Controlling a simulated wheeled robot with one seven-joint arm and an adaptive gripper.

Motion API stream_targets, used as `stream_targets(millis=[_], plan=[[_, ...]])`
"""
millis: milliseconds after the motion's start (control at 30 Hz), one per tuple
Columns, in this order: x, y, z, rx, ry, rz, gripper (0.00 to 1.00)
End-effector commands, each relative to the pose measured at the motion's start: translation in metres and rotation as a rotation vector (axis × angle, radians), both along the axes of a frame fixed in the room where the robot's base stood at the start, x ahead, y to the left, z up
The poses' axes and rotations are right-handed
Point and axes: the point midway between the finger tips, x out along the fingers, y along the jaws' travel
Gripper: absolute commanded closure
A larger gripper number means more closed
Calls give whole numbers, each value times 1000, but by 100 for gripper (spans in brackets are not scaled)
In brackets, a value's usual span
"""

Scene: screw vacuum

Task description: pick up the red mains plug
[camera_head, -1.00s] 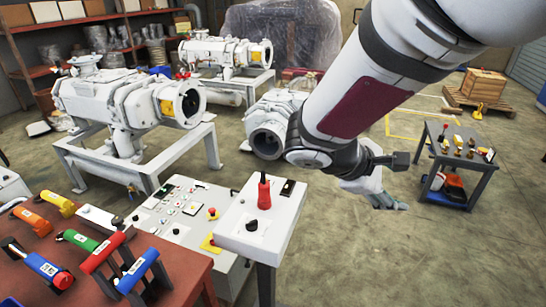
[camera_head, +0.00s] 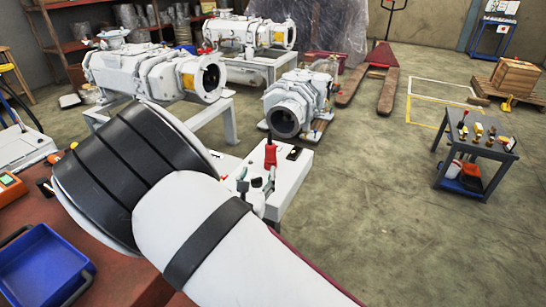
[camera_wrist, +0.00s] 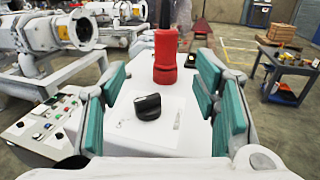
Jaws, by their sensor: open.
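The red mains plug (camera_head: 270,163) stands upright on the light grey top of a small box (camera_head: 292,178) in the head view. In the wrist view the red plug (camera_wrist: 165,57) stands near the far edge of the box top, with a dark tip. My gripper (camera_wrist: 163,76) is open, with teal pads to the left and right of the plug in the picture. The plug appears between the pads, and nothing is gripped. In the head view my arm hides most of the gripper (camera_head: 256,184); contact with the plug cannot be told.
A black knob (camera_wrist: 148,106) stands on the box top nearer the wrist camera. A control panel (camera_wrist: 40,130) lies to the left. A red table (camera_head: 105,268) with a blue tray (camera_head: 45,270) is at lower left.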

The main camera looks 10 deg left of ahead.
Motion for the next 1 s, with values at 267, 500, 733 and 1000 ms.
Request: stream_targets(millis=[267, 500, 733, 1000], plan=[[50, -6, 0, 1, -1, -4, 44], [78, -9, 0, 0, 0, -4, 44], [97, -15, 3, 0, -2, -5, 44], [129, -21, 3, 1, 0, -3, 44]])
